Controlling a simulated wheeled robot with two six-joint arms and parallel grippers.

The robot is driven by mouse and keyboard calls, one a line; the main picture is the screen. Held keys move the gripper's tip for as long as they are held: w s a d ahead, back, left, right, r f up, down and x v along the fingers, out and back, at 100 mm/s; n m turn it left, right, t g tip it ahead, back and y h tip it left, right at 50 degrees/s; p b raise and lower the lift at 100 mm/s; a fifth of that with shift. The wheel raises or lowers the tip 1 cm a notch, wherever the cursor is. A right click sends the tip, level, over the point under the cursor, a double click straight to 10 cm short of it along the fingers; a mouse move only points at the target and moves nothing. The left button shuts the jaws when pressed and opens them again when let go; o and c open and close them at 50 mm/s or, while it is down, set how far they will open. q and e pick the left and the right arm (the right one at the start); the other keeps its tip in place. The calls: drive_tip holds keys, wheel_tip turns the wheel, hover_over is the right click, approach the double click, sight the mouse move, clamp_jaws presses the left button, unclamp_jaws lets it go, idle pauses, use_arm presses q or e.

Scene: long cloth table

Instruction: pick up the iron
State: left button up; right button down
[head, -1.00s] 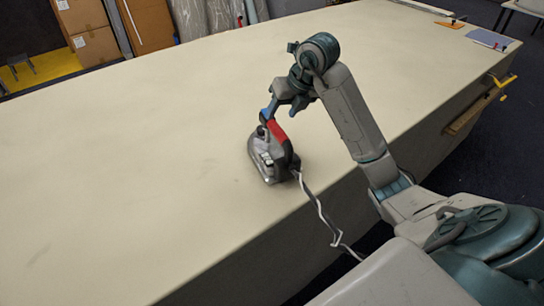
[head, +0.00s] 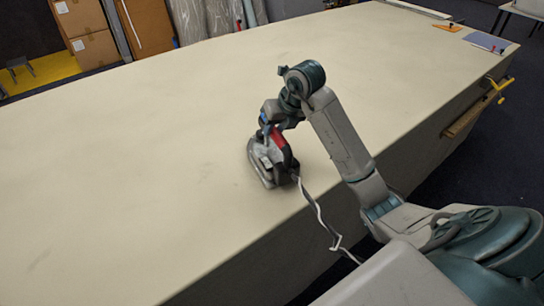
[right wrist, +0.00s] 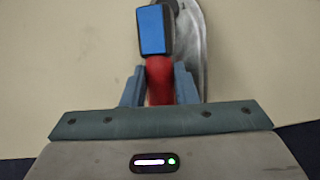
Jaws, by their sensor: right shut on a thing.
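The iron (head: 264,165), grey and black with a red handle, stands near the front edge of the cloth table (head: 130,160) in the head view. My right gripper (head: 266,128) is over it and shut on the handle. In the right wrist view the red handle (right wrist: 159,80) lies between the two blue-grey fingers of the gripper (right wrist: 160,85). Part of the iron's grey body (right wrist: 196,45) shows beyond them. I cannot tell whether the iron's base touches the cloth. My left gripper is not in view.
The iron's pale cord (head: 318,212) hangs over the table's front edge. A grey-blue sheet (head: 486,41) and an orange item (head: 446,27) lie at the far right. An orange clamp (head: 500,88) sits on the right edge. Most of the tabletop is clear.

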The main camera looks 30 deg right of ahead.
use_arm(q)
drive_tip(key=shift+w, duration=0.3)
use_arm(e)
drive_tip(key=shift+w+r, duration=0.1)
